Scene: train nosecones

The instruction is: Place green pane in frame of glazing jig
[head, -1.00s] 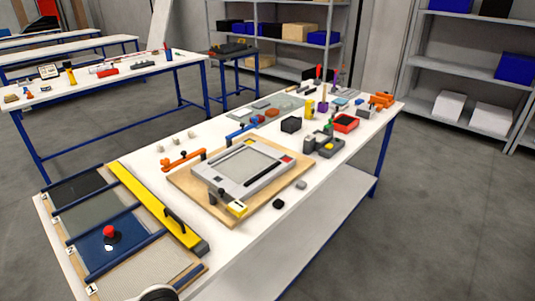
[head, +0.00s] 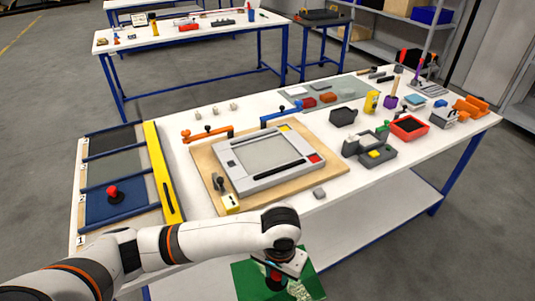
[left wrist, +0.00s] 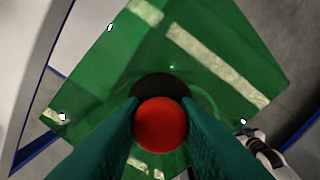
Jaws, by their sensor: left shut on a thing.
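The green pane (head: 250,283) hangs low in the head view, off the table's front edge. My left gripper (head: 275,281) is shut on the red knob of a black suction cup on the pane. The left wrist view shows the green pane (left wrist: 225,55), with pale reflected stripes, and the red knob (left wrist: 161,124) between the gripper's fingers (left wrist: 160,120). The glazing jig (head: 207,178) lies on the table, a wooden board with a grey frame (head: 232,172) around a pale grey-green area. The pane is apart from the jig, nearer to me. My right gripper is not in view.
Orange (head: 207,134) and blue (head: 282,115) clamps stand behind the frame. A yellow bar (head: 160,170) and a rack of panes (head: 112,172) lie left; a second red knob (head: 113,192) sits on the blue pane. Tools and a red tray (head: 409,127) are at right.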

